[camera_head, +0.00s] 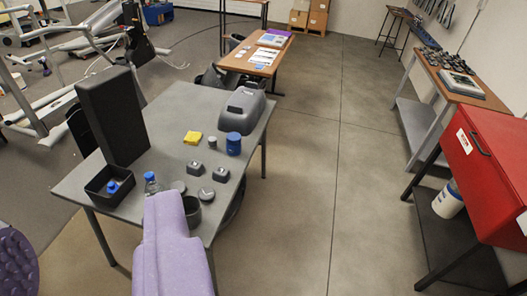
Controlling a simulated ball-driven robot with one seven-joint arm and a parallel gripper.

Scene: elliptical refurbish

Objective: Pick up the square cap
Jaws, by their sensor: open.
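Two small dark square-looking caps sit apart on the grey table (160,120): one square cap (195,168) and, just to its right, another square cap (221,174). Each has a small light mark on top. I cannot tell which one the task means. Both lie right of the blue-capped bottle and in front of the yellow cloth. A lavender link of my arm rises from the bottom of the picture and hides part of the table's near edge. My gripper's fingers do not show.
Near the caps are flat round discs (206,195), a dark cup (192,211), a bottle (153,185), a black tray (109,186), a yellow cloth (192,138) and a blue jar (233,144). A tall black box (112,115) stands left. Floor right of the table is clear.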

